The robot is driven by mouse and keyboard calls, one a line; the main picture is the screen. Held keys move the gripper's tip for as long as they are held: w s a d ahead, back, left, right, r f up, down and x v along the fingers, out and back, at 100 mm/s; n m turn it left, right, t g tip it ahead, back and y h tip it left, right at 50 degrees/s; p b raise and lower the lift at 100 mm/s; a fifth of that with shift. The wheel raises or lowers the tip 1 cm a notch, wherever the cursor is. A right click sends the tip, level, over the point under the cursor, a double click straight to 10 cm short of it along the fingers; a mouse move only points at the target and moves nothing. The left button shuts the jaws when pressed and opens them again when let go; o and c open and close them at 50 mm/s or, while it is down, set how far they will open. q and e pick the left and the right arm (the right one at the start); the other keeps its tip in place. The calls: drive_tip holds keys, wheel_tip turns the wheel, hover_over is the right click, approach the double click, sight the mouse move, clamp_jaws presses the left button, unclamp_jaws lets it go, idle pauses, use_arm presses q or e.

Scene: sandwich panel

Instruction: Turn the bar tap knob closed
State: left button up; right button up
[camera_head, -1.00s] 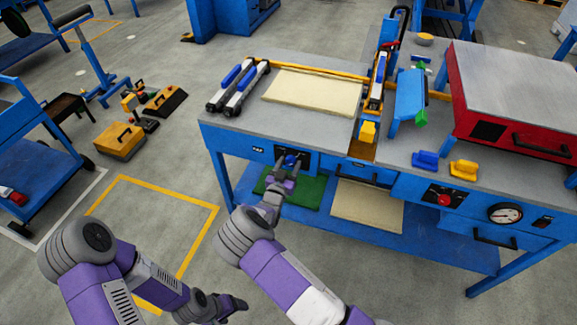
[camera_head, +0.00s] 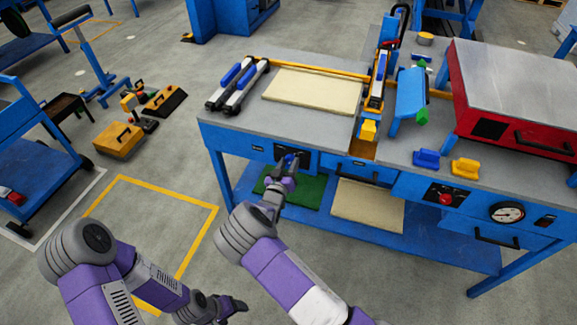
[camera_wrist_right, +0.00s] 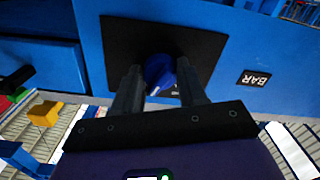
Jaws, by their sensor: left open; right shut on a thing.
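The bar tap knob (camera_wrist_right: 159,74) is blue and sits on a black plate (camera_wrist_right: 122,36) on the blue bench front, beside a "BAR" label (camera_wrist_right: 255,79) in the right wrist view. My right gripper (camera_wrist_right: 160,82) is shut on the knob, one finger on each side of it. In the head view my right gripper (camera_head: 288,164) is at the same black plate and partly covers the blue knob. My left gripper (camera_head: 236,305) is open and empty, low over the floor, away from the bench.
The bench top (camera_head: 300,125) holds a pale panel (camera_head: 315,91), blue and white clamps (camera_head: 238,84) and a red press (camera_head: 515,100). A shelf below bears a green mat (camera_head: 304,192) and another pale panel (camera_head: 367,203).

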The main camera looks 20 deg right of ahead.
drive_tip(key=n, duration=0.2)
drive_tip(key=shift+n, duration=0.4)
drive_tip(key=n, duration=0.3)
drive_tip(key=shift+n, duration=0.3)
drive_tip(key=n, duration=0.4)
drive_tip(key=shift+n, duration=0.3)
drive_tip(key=shift+r+n, duration=0.1)
drive_tip(key=shift+n, duration=1.4)
drive_tip(key=o, duration=1.1)
drive_tip(key=shift+c, duration=0.2)
drive_tip(key=shift+s, duration=0.1)
